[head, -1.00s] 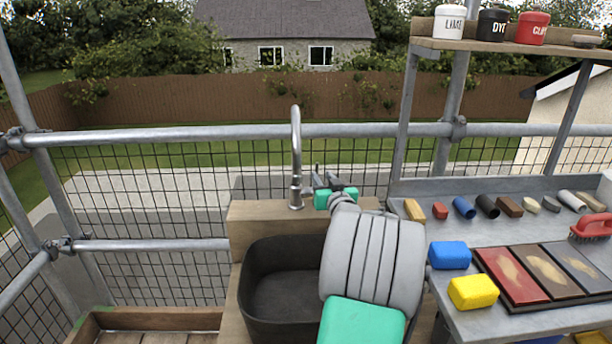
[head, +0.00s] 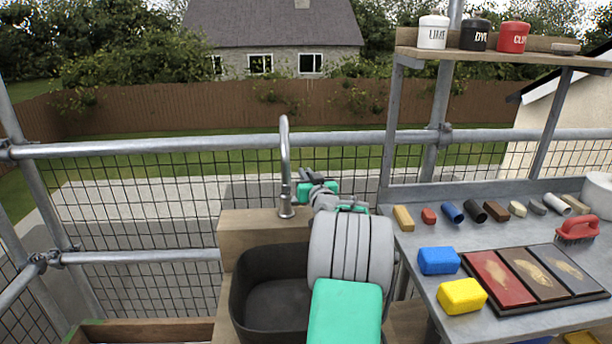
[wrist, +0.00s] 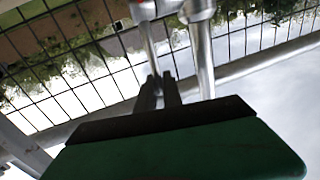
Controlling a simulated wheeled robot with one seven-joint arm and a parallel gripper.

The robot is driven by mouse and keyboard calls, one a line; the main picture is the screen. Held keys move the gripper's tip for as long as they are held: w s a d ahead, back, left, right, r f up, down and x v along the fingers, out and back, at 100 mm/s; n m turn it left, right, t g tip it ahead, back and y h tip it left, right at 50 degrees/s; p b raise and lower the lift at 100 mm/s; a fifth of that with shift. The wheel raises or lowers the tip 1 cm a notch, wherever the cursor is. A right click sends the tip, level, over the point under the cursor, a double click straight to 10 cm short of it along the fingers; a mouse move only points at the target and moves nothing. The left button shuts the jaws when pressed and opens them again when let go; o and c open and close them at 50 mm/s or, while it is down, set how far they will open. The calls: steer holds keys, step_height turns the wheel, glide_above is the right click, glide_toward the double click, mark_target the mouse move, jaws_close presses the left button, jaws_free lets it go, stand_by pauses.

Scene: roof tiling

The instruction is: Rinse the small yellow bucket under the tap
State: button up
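The tap (head: 285,165) is a tall grey metal gooseneck on a wooden ledge, behind a dark basin (head: 285,300). The visible part of the basin looks empty; my arm hides its right side. No yellow bucket shows in either view. My gripper (head: 311,174) is just right of the tap's lower body. In the wrist view, its dark fingers (wrist: 159,88) are close together with a narrow gap, below shiny metal tap parts (wrist: 202,50). I cannot tell whether they touch the tap or hold anything. No water is seen running.
A grey workbench (head: 415,285) stands to the right with a blue block (head: 438,260), a yellow block (head: 462,296), a tray of coloured panels (head: 495,277), small rolls and a red brush (head: 577,230). A shelf above holds pots. A scaffold rail (head: 180,144) runs behind the tap.

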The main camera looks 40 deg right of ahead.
jaws_close()
steer(key=shift+f, duration=0.1)
stand_by(0.9)
steer(key=shift+s+f+b, duration=0.15)
steer(key=shift+f+b, duration=0.2)
steer(key=shift+b, duration=0.9)
steer(key=t+b, duration=0.1)
steer(key=b, duration=0.2)
steer(key=shift+s+a+h, duration=0.25)
steer(key=shift+a+h, duration=0.05)
steer(key=shift+s+r+b, duration=0.1)
steer(key=shift+b, duration=0.3)
steer(key=shift+a+r, duration=0.1)
steer(key=shift+r, duration=0.2)
steer(key=o, duration=0.5)
jaws_free()
